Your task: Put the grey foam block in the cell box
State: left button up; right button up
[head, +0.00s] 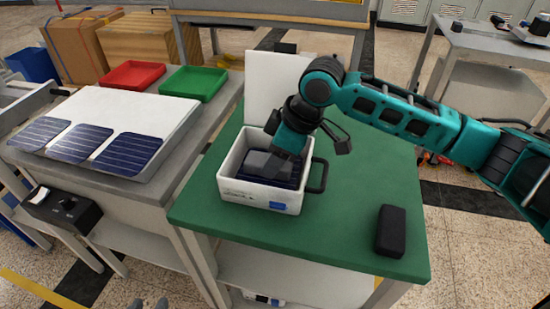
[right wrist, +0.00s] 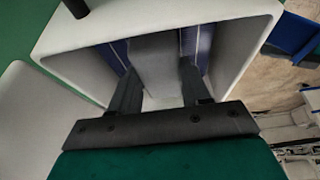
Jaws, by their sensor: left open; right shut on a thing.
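The white cell box (head: 260,196) stands on the green mat, open at the top, with a dark handle on its right side. Dark blue cells (head: 291,174) show inside it, and the box wall also fills much of the right wrist view (right wrist: 75,62). My right gripper (head: 272,160) reaches down into the box. In the right wrist view its two fingers are shut on the grey foam block (right wrist: 155,62), which is inside the box walls over the cells. Whether the block touches the cells is hidden. My left gripper (head: 149,303) is open and empty at the bottom edge.
A black block (head: 391,231) lies on the green mat (head: 330,235) at the right. A white panel (head: 270,85) stands behind the box. A left bench holds several solar cells (head: 75,143), a red tray (head: 132,74) and a green tray (head: 194,83).

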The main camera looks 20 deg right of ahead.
jog(key=o, duration=0.9)
pick_arm(q)
jog(key=shift+a+f, duration=0.1)
jog(key=shift+a, duration=0.05)
pick_arm(e)
jog(key=shift+o, duration=1.2)
pick_arm(q)
jog(key=shift+s+a+r+p, duration=0.35)
jog(key=shift+a+p, duration=0.1)
jog(key=shift+p, duration=0.8)
pick_arm(e)
jog(key=v, duration=1.2)
jog(key=shift+w, duration=0.1)
